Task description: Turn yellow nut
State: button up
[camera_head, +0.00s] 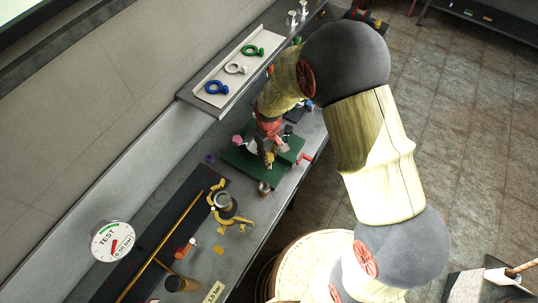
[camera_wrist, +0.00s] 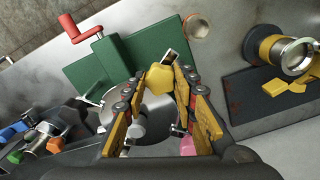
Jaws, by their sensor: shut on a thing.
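The yellow nut (camera_wrist: 160,79) shows in the wrist view between the tips of my gripper (camera_wrist: 163,85), whose yellow-padded fingers are shut on it. It sits above a round metal part (camera_wrist: 140,125) by a green block. In the head view my gripper (camera_head: 268,158) points down over the green base (camera_head: 238,160), and the nut is mostly hidden by the fingers there. I cannot tell how far the nut is turned.
A red crank handle (camera_wrist: 82,28) sticks out of the green block (camera_wrist: 120,60) close to my fingers. A metal fitting with yellow handles (camera_head: 224,202) stands nearby on the bench. A shelf (camera_head: 200,92) with blue, white and green ring-shaped parts runs along the wall. A gauge (camera_head: 112,241) reads 0.00 bar.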

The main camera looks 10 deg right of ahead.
jog(key=shift+n, duration=0.6)
jog(key=o, duration=1.2)
jog(key=shift+c, duration=0.2)
notch_tip(320, 180, up, 12)
dwell(0.4)
